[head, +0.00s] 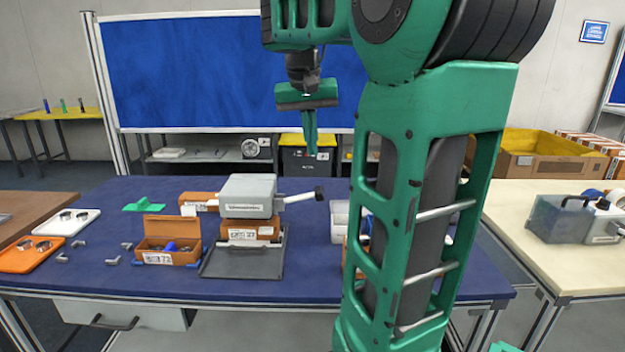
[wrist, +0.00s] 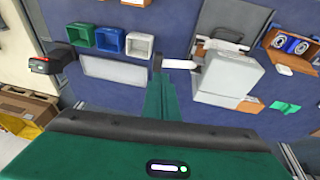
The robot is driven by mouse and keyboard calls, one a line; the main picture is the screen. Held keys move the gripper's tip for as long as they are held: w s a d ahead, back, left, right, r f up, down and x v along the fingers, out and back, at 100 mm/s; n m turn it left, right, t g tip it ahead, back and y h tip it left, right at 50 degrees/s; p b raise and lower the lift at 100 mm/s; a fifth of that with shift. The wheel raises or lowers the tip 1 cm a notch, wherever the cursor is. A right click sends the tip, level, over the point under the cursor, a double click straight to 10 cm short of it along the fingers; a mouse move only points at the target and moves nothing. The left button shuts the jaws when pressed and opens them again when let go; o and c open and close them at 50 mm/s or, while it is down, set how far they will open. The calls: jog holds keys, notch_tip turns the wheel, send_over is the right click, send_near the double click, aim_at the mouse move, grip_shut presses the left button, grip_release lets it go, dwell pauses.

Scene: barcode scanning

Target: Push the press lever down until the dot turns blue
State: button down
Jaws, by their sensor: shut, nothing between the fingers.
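The press (head: 248,190) is a grey box-shaped head above an orange box on the blue table, and it also shows in the wrist view (wrist: 228,75). Its lever (head: 300,197) sticks out to the right, tilted slightly upward, with a black knob (head: 319,194) at its end. In the wrist view the lever (wrist: 180,64) has a pale shaft. My gripper (head: 311,153) is shut and empty, pointing down above the lever, with a gap in the head view. In the wrist view its fingertips (wrist: 160,78) appear close to the knob. I cannot make out the dot on the press.
An open orange box (head: 170,256) stands left of the press, with a dark tray (head: 243,262) in front. An orange tray (head: 30,257) and a white tray (head: 66,222) lie at the far left. The wrist view shows blue, green and white bins (wrist: 110,43) and a scanner-like device (wrist: 52,62).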

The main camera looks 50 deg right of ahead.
jog(key=shift+w+d+r, duration=0.35)
jog(key=shift+w+r, duration=0.1)
jog(key=shift+r, duration=0.15)
jog(key=shift+w+d+r, duration=0.3)
jog(key=shift+w+r, duration=0.15)
jog(key=shift+r, duration=0.1)
send_over(318, 188)
jog(key=a, duration=0.1)
notch_tip(318, 188, down, 12)
jog(key=shift+s+a, duration=0.15)
jog(key=shift+s+f, duration=0.1)
jog(key=shift+f, duration=0.6)
